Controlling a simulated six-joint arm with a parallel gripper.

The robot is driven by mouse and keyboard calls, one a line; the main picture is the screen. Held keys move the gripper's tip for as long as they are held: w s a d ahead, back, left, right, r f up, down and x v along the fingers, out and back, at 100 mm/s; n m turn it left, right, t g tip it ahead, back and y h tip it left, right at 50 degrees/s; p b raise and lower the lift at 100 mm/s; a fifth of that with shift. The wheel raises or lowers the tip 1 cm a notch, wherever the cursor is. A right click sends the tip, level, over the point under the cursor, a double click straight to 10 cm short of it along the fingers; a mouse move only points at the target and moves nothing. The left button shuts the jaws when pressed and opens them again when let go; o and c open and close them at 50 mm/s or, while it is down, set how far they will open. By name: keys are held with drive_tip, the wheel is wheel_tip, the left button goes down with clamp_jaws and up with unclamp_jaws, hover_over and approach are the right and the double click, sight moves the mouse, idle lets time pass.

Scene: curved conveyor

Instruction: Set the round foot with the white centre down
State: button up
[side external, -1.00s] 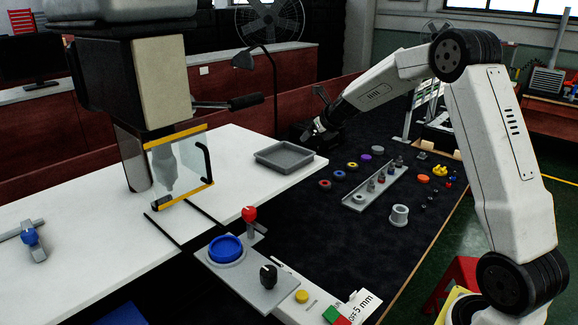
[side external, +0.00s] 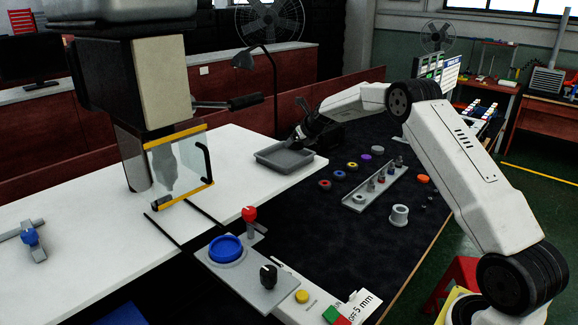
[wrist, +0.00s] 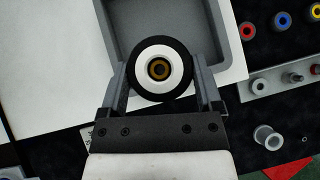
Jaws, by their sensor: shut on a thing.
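The round foot (wrist: 147,57) is black-rimmed with a white ring and a brownish middle. In the wrist view it sits between the two fingers of my gripper (wrist: 161,72), which is shut on it. The grey tray (wrist: 238,12) lies beyond and below the foot on the white table. In the side view my gripper (side external: 300,136) is above the right part of the grey tray (side external: 262,160).
A dark mat (side external: 330,225) holds several small coloured round parts, a grey rail (side external: 368,195) and a grey flanged cylinder (side external: 399,215). A machine with a clear guard (side external: 178,165) stands left of the tray. The white table (side external: 240,190) in front of the tray is clear.

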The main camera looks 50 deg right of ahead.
sight(303, 146)
drive_tip(key=shift+x, duration=2.2)
drive_tip(key=shift+s+d+f, duration=0.1)
drive_tip(key=shift+d+f, duration=0.1)
drive_tip(key=shift+d, duration=0.05)
drive_tip(key=shift+f, duration=1.7)
drive_tip(key=shift+f, duration=0.1)
drive_tip(key=o, duration=1.2)
drive_tip(key=shift+r, duration=0.2)
drive_tip(key=shift+s+r, duration=0.45)
drive_tip(key=shift+r, duration=0.1)
drive_tip(key=shift+v, duration=5.2)
